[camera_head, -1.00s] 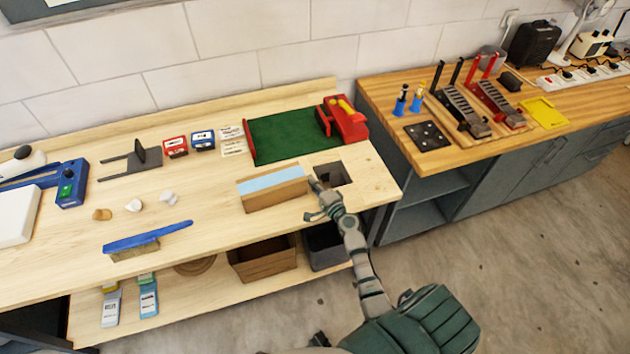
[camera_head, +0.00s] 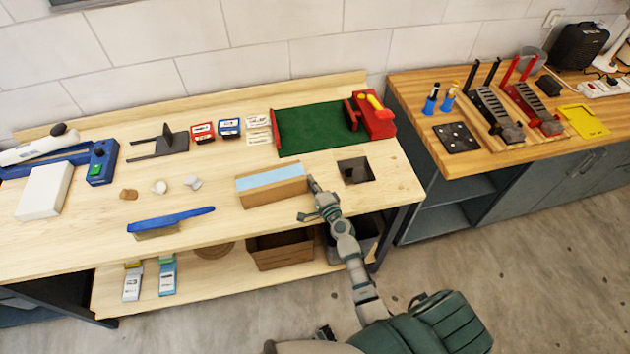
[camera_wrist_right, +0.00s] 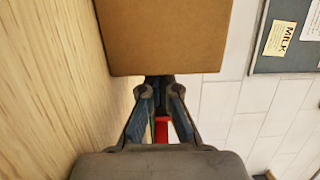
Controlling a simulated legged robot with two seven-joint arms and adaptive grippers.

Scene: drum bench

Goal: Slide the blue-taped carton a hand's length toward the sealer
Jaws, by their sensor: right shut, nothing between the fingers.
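The blue-taped carton (camera_head: 272,187) is a long brown box with a light blue strip along its top, lying on the light wooden bench. My right gripper (camera_head: 312,188) is shut and empty at the carton's right end. In the right wrist view the carton's plain brown face (camera_wrist_right: 165,38) fills the top, with the closed fingertips (camera_wrist_right: 160,84) at its near edge; they look to be touching it. The sealer (camera_head: 100,163), blue with a green switch, stands at the bench's left end.
Between carton and sealer are small knobs (camera_head: 160,187) and a blue brush (camera_head: 170,221) near the front edge.

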